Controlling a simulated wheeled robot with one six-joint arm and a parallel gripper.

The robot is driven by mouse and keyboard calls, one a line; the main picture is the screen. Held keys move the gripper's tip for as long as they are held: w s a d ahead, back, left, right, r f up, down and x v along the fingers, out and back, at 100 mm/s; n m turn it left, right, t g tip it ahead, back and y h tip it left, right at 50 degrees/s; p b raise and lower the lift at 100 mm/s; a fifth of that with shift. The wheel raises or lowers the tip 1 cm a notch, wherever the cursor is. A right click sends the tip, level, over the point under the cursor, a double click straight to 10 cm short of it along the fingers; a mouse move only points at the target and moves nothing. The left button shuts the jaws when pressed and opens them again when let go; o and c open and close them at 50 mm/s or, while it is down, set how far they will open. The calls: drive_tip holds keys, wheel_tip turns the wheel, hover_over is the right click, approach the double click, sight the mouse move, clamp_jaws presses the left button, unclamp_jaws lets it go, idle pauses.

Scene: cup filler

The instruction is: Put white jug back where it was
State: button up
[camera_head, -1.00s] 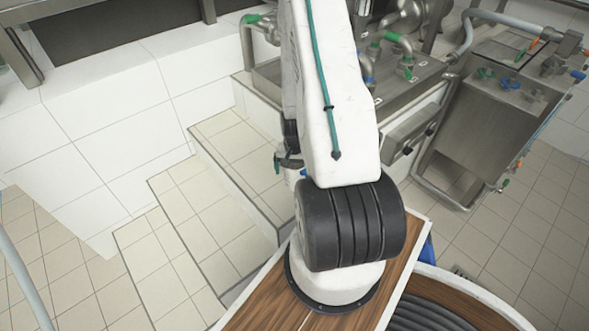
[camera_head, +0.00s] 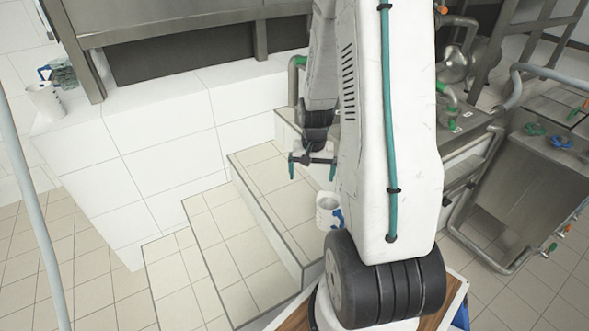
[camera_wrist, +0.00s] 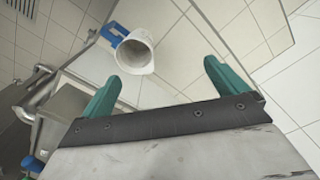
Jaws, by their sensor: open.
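A white jug (camera_head: 328,210) with a blue handle stands upright on a tiled step, just left of my arm. Its right side is partly hidden by my arm. My gripper (camera_head: 312,172) is open and empty, above and slightly left of this jug, apart from it. In the wrist view the jug (camera_wrist: 135,50) shows its open mouth, beyond the two green fingers (camera_wrist: 161,74) and nearer the left one. A second white jug (camera_head: 44,100) stands on the white tiled ledge at the far left.
Tiled steps (camera_head: 215,250) descend to the left. A clear container (camera_head: 62,72) stands by the far-left jug. The white ledge (camera_head: 160,110) between it and my arm is bare. Metal machinery with pipes (camera_head: 540,150) stands at the right.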

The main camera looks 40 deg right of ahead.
drive_tip(key=s+a+r+n, duration=0.2)
drive_tip(key=a+r+n, duration=0.3)
drive_tip(key=a+r, duration=1.2)
drive_tip(key=s+a+r+n, duration=0.2)
drive_tip(key=s+a+r, duration=0.2)
drive_tip(key=s, duration=0.3)
drive_tip(key=s+a+r+n+t, duration=0.1)
drive_tip(key=s+a+r+n, duration=0.1)
drive_tip(key=s+a+r, duration=0.2)
wheel_tip(320, 180, up, 3)
drive_tip(key=s, duration=0.3)
drive_tip(key=shift+n, duration=0.4)
drive_tip(key=shift+w+a+f, duration=0.1)
